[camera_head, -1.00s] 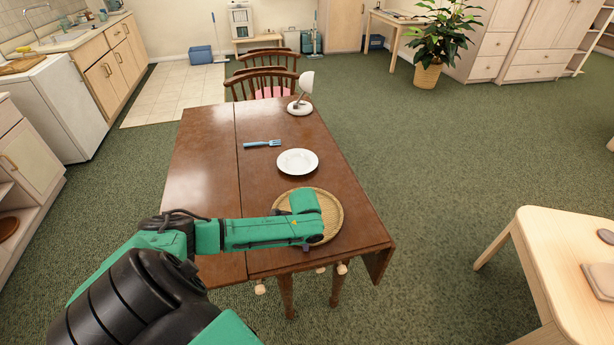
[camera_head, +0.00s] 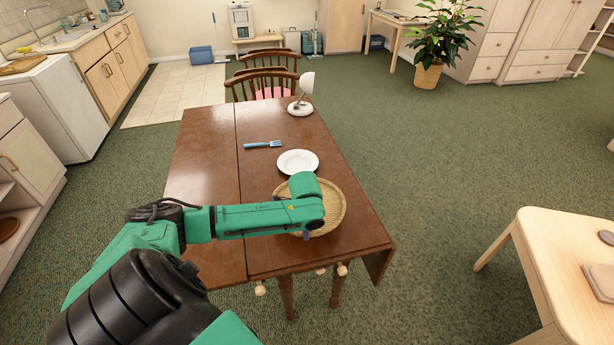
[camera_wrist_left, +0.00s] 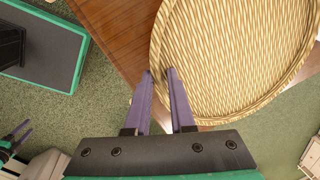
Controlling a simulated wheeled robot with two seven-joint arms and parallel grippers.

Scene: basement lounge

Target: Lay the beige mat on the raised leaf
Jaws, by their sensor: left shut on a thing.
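The beige mat (camera_head: 336,207) is round and woven, and it is at the near end of the brown table, right of the seam. My left gripper (camera_wrist_left: 160,73) is shut on the mat's rim in the left wrist view, where the woven face (camera_wrist_left: 238,55) fills the upper right. I cannot tell how far the mat is above the table. The raised leaf (camera_head: 205,150) is left of the seam, level with the tabletop. My right gripper (camera_wrist_left: 18,137) shows small at the left wrist view's edge.
Another leaf (camera_head: 379,264) hangs down at the right. The raised leaf's far part is bare. Chairs (camera_head: 264,85) stand behind.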

